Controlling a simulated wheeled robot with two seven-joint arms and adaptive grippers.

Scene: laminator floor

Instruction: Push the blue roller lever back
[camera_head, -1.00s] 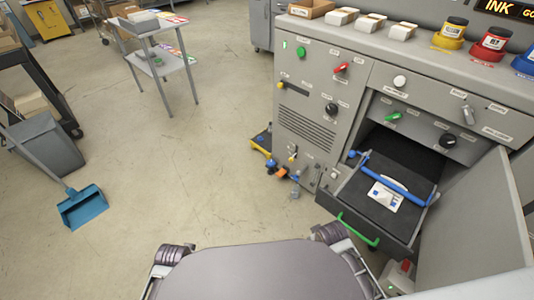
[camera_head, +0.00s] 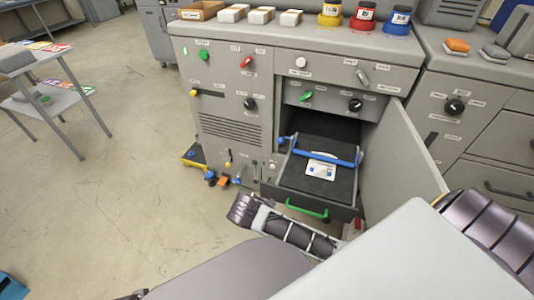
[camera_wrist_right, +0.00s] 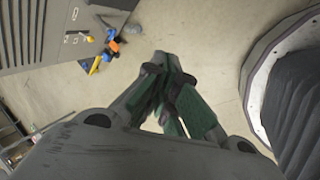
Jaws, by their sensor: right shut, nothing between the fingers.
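The blue roller lever (camera_head: 326,151) is a blue bar lying across a dark pull-out unit (camera_head: 293,178) in the open bay of the grey machine. A white label with blue marks lies just in front of the bar. A green handle (camera_head: 307,210) is on the unit's front edge. My right gripper (camera_wrist_right: 167,62) shows in the right wrist view, with its fingertips together and nothing between them. It is over bare floor, apart from the machine. The lever is not seen in the wrist view. My left gripper is not in view.
An open grey door (camera_head: 400,160) stands right of the bay. Orange, yellow and blue items (camera_head: 215,178) lie on the floor at the machine's lower left; they also show in the wrist view (camera_wrist_right: 108,45). A small table (camera_head: 50,100) stands at left. Floor between is clear.

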